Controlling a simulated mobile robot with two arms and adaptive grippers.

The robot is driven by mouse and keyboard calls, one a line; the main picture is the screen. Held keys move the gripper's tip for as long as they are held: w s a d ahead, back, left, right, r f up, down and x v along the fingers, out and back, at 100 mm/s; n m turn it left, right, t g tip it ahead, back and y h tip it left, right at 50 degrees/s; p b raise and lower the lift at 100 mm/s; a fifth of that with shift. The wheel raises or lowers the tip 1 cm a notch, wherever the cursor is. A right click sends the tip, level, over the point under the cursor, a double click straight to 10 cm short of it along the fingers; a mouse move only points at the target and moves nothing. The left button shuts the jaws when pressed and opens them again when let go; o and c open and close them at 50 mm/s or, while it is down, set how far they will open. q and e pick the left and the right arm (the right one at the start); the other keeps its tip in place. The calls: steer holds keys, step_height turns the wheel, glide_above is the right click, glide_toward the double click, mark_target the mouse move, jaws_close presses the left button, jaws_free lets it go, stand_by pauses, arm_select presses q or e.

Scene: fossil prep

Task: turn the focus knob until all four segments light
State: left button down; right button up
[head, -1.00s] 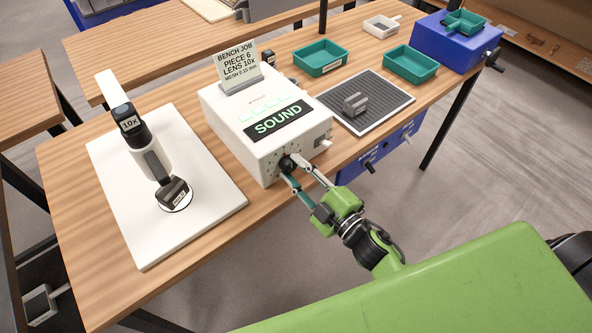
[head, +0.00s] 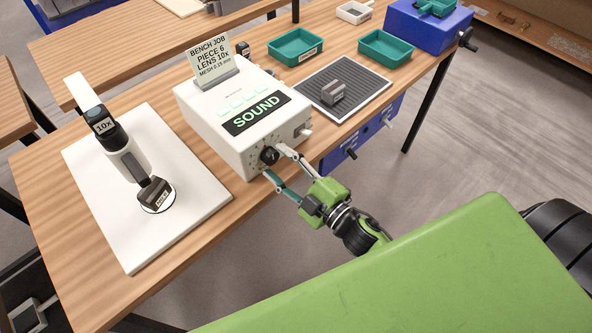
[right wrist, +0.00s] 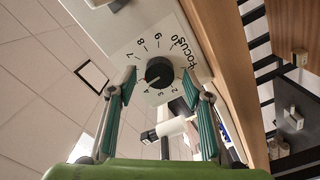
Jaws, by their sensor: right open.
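The focus knob (head: 269,155) is black and sits on the front face of the white control box (head: 215,135). In the right wrist view the knob (right wrist: 159,72) is ringed by a numbered dial marked FOCUS (right wrist: 184,58); its pale mark seems to point near 4. The green segments (head: 243,101) on the box top all look lit, beside a dark display (head: 256,113) reading SOUND in green. My right gripper (head: 274,162) is open in front of the knob, its fingertips spread to either side, with no clear contact. My left gripper is not in view.
A microscope (head: 123,150) marked 10x stands on a white base (head: 190,205) at left, a dark labelled piece under it. A job card (head: 213,62) stands on the box. A ribbed mat (head: 372,92) with a grey block (head: 333,92), teal trays (head: 296,47) and a blue unit (head: 428,32) lie right.

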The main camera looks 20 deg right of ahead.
steer(key=v, duration=1.1)
stand_by(1.6)
steer(key=s+d+f+m+g+h, duration=0.1)
steer(key=s+f+m+g+h, duration=0.15)
steer(key=f, duration=0.85)
steer(key=s+d+f+m+g+h, duration=0.1)
steer(key=s+d+f+m+g, duration=0.15)
steer(key=f, duration=0.95)
steer(key=s+d+f+m+g+h, duration=0.1)
steer(key=s+f+m+g+h, duration=0.15)
steer(key=f, duration=0.85)
steer(key=s+f+m+g, duration=0.2)
steer(key=s+f+g, duration=0.2)
steer(key=s+f, duration=0.5)
steer(key=s+f+m+g+b, duration=0.1)
steer(key=s+f+m+g, duration=0.2)
steer(key=s+f, duration=0.6)
steer(key=s+g, duration=0.1)
steer(key=s, duration=0.4)
steer(key=shift+a, duration=0.3)
steer(key=shift+s+g, duration=0.1)
steer(key=shift+g, duration=0.15)
